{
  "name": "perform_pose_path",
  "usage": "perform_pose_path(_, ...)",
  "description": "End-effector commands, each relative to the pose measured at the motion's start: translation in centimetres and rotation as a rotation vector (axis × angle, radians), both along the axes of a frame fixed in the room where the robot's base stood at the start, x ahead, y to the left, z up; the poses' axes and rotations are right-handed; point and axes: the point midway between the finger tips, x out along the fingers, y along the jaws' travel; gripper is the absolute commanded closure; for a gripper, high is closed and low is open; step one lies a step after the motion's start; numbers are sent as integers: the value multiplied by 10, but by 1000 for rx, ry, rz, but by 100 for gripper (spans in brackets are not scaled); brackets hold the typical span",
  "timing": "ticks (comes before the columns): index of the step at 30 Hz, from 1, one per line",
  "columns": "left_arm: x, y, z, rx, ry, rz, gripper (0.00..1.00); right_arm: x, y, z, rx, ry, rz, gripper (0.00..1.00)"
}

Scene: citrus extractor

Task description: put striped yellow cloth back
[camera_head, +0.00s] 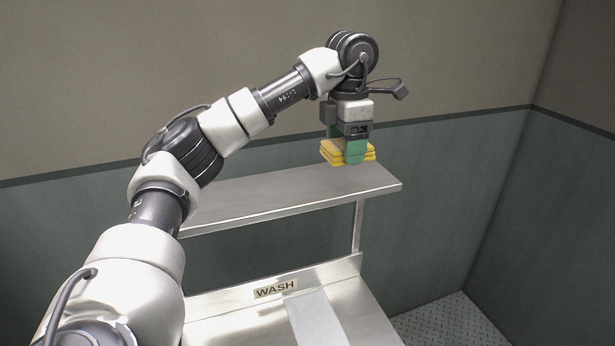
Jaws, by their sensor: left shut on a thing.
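The yellow cloth (334,156), folded into a small stack, is at the right part of the raised metal shelf (270,197). My left gripper (352,152) points down with green fingers and is shut on the cloth. The cloth is at or just above the shelf top near its right end; I cannot tell whether it touches. Its stripes are hard to make out at this size. My right gripper is not in view.
Below the shelf is a metal counter (362,312) with a "WASH" label (276,289) on its back edge and a pale flat panel (316,318) on it. A shelf post (357,226) stands at the right. The rest of the shelf top is bare. Walls close in behind and right.

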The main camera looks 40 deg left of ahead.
Motion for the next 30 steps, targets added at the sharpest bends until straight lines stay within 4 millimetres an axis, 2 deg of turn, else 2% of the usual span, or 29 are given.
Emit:
perform_pose_path(3,-9,29,-19,-2,4,5,50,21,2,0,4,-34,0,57)
perform_pose_path(5,-13,42,-27,0,4,5,50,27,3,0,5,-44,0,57)
perform_pose_path(9,-21,65,-41,0,2,3,50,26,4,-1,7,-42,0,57)
perform_pose_path(12,-23,75,-46,1,2,2,50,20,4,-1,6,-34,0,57)
perform_pose_path(17,-25,79,-56,2,4,-1,50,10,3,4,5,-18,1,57)
perform_pose_path(22,-25,78,-75,2,4,-1,50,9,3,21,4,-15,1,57)
perform_pose_path(30,-25,78,-84,0,-1,0,50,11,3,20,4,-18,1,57)
